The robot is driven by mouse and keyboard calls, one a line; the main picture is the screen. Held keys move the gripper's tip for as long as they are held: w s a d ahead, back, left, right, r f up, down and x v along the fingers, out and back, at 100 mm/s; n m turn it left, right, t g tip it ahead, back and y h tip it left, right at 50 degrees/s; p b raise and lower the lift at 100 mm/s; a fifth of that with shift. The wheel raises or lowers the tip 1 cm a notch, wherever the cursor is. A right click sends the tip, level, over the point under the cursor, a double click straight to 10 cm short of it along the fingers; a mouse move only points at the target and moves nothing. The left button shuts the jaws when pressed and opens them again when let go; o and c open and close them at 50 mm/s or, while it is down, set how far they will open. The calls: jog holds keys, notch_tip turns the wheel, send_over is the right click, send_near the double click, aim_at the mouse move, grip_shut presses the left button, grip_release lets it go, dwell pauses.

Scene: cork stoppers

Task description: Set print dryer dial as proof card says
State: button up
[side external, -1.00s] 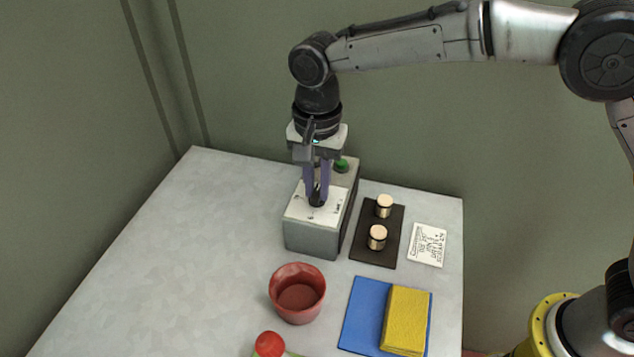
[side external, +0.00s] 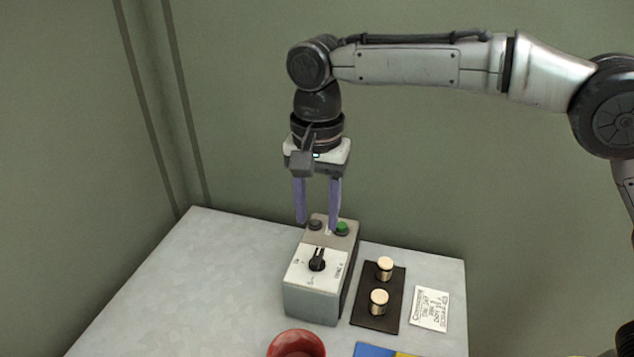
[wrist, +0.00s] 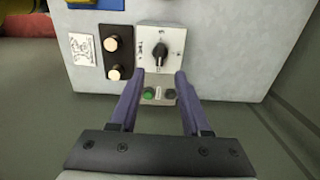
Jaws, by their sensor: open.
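The print dryer is a grey box (side external: 312,302) with a white dial plate and a black dial (side external: 317,260) on top. The dial also shows in the wrist view (wrist: 159,56); its exact setting and the plate's small marks are too small to read. My gripper (side external: 318,225) is open and empty, raised above the back of the box and apart from the dial. In the wrist view its fingers (wrist: 155,80) are spread wide. The proof card (side external: 429,308) lies flat to the right; its handwriting is not clearly legible.
A green button (side external: 342,229) and a dark button (side external: 315,225) sit behind the dial plate. A dark board (side external: 376,322) with two pale-topped knobs (side external: 385,268) lies between box and card. A red bowl (side external: 297,344) and blue item (side external: 372,351) are in front. The table's left is clear.

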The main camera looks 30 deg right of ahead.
jog(key=shift+r, duration=2.7)
